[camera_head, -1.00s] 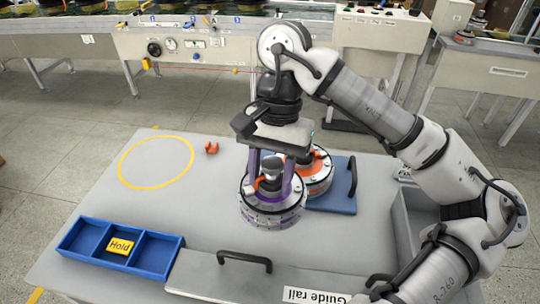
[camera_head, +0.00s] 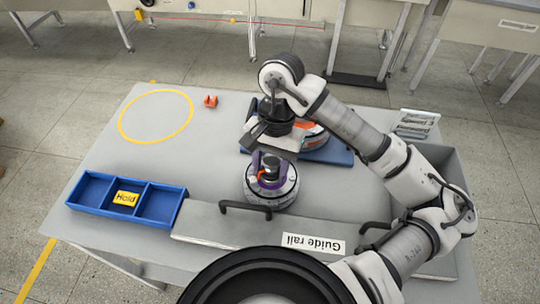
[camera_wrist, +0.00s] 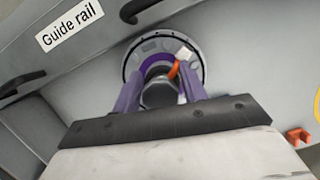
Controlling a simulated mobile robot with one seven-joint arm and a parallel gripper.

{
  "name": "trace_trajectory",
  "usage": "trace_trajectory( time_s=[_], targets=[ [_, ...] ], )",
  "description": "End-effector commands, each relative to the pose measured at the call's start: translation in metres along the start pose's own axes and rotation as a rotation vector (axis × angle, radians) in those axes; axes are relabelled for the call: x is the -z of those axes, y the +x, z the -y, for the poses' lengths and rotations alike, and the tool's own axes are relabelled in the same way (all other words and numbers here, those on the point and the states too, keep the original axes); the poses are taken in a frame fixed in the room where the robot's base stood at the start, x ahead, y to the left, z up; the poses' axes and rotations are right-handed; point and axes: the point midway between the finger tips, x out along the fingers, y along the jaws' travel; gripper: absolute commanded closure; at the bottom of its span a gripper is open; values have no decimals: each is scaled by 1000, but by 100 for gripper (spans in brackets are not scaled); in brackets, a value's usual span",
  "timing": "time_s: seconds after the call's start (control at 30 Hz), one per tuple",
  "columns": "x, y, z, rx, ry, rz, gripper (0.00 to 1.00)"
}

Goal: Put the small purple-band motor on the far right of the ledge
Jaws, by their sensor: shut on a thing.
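The small purple-band motor (camera_head: 272,194) is a round grey housing with a purple ring and an orange part on top. My gripper (camera_head: 268,163) is shut on its upper part from above. The wrist view shows the purple fingers on both sides of the motor's hub (camera_wrist: 160,92). The motor is upright and overlaps the back edge of a long grey ledge (camera_head: 205,228) labelled "Guide rail", near its left handle. I cannot tell how far the motor is above the surface. The ledge's right end is partly hidden by my arm.
An orange-banded motor (camera_head: 317,140) sits on a blue mat (camera_head: 341,155) behind my gripper. A blue tray (camera_head: 92,187) with a yellow "Hold" tag is front left. A yellow ring (camera_head: 121,124) and a small orange piece (camera_head: 210,101) lie behind. A grey bin (camera_head: 452,165) stands right.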

Motion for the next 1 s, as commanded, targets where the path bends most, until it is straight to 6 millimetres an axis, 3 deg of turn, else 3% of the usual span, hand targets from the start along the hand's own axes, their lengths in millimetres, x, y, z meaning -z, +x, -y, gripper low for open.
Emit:
trace_trajectory(
  time_s=[0.47, 0.5, 0.6, 0.67, 1.0],
  targets=[
    [2, 4, 0, 2, -1, -3, 100],
    [1, 4, 0, 0, -1, -1, 55],
    [1, 4, 0, 0, -1, -1, 42],
    [1, 4, 0, 0, -1, -1, 36],
    [0, 1, 0, 1, -1, -1, 36]
  ],
)
